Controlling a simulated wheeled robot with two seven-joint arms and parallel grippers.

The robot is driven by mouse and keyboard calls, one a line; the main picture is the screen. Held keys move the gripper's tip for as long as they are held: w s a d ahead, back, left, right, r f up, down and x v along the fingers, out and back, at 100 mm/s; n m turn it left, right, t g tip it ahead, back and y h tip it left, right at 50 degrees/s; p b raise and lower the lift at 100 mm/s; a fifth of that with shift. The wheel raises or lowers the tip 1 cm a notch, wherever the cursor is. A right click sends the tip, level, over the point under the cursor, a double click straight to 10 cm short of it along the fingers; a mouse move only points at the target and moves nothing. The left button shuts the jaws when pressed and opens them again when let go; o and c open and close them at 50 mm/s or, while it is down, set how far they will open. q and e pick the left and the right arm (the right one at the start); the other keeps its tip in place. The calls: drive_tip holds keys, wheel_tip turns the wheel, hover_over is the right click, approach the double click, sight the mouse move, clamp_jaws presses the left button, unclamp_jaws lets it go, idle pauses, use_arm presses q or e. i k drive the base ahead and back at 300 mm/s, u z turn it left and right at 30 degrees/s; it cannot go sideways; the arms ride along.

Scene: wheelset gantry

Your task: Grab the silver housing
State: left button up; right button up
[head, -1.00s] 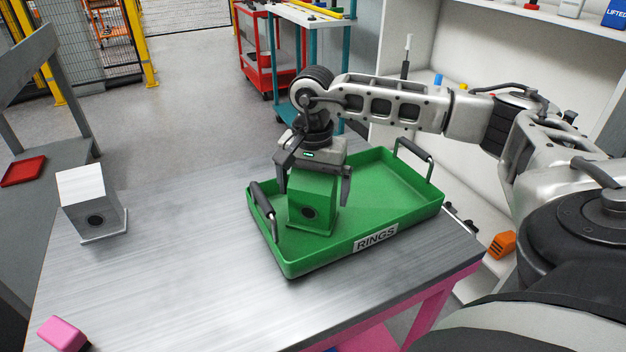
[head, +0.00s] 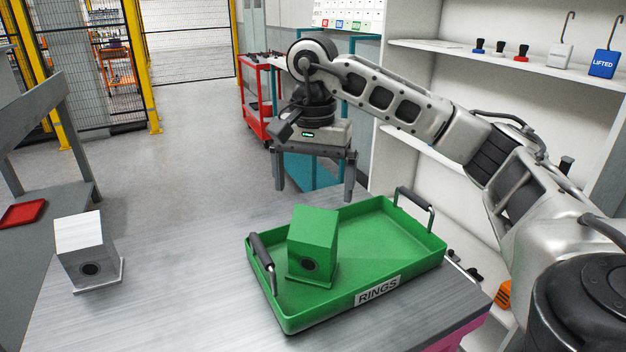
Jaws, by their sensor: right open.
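The silver housing (head: 86,251) is a box with a dark round hole in its front face. It stands upright on a flange at the left of the metal table. A green housing (head: 314,246) of like shape stands inside the green tray (head: 400,256), near its left handle. My right gripper (head: 314,190) is open and empty, pointing down above the green housing and apart from it. It is well to the right of the silver housing. My left gripper is not in view.
The tray has two raised dark handles and a RINGS label. The metal table (head: 190,285) is clear between the silver housing and the tray. A grey bench with a red tray (head: 22,214) stands at the left. White shelves (head: 470,60) stand behind my right arm.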

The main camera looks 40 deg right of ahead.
sight(86, 250)
drive_tip(key=k, duration=1)
